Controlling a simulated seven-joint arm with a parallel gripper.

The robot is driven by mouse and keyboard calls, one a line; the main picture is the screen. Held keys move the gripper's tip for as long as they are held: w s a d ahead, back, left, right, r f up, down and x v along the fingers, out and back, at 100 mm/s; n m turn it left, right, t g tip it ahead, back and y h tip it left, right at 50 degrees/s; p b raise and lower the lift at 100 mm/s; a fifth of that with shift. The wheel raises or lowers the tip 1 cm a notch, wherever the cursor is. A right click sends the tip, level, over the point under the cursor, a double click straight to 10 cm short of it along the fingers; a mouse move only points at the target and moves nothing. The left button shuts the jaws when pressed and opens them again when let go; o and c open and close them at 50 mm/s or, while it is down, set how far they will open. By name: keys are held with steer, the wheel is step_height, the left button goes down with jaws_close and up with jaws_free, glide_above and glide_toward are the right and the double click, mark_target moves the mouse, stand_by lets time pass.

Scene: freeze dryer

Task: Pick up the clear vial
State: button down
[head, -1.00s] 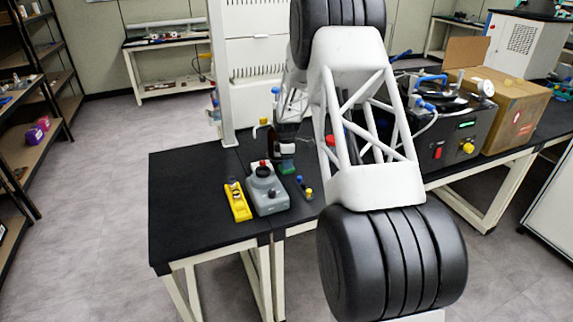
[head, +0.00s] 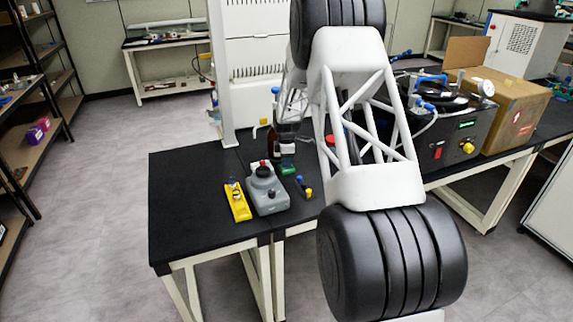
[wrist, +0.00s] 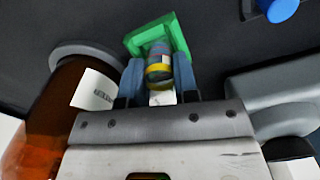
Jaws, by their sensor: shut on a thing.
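The clear vial (wrist: 158,68) shows in the wrist view with a yellow band and a bluish-grey end. My gripper (wrist: 158,76) is shut on it, with one blue-grey finger on each side. A green square holder (wrist: 180,36) lies just beyond the fingertips, around or behind the vial's far end; I cannot tell whether the vial is still seated in it. In the head view my gripper (head: 288,150) is low over the table, right above the green holder (head: 288,169). The vial cannot be made out there.
A brown bottle (wrist: 58,108) with a white label stands close on the left of the gripper. A grey device (head: 267,190) and a yellow tool (head: 238,202) lie nearer the front. A small blue-and-yellow item (head: 304,187) is beside them. The table's left part (head: 190,200) is clear.

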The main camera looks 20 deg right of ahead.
steer(key=shift+r, duration=0.2)
steer(key=shift+r, duration=0.55)
steer(key=shift+s+a+r, duration=0.1)
steer(key=shift+s+r, duration=0.1)
steer(key=shift+r, duration=0.35)
steer(key=shift+s+r, duration=0.15)
steer(key=shift+r, duration=0.4)
steer(key=s+a+r, duration=0.1)
steer(key=s+a, duration=0.2)
steer(key=s, duration=1.2)
steer(key=shift+a+r, duration=0.15)
steer(key=shift+r, duration=0.05)
steer(key=shift+w, duration=0.1)
steer(key=w+a+r, duration=0.2)
steer(key=a+r, duration=0.3)
steer(key=r, duration=0.1)
steer(key=w+a+r, duration=0.2)
steer(key=a+r, duration=0.3)
steer(key=r, duration=0.2)
steer(key=shift+w, duration=0.35)
steer(key=shift+d+f, duration=0.1)
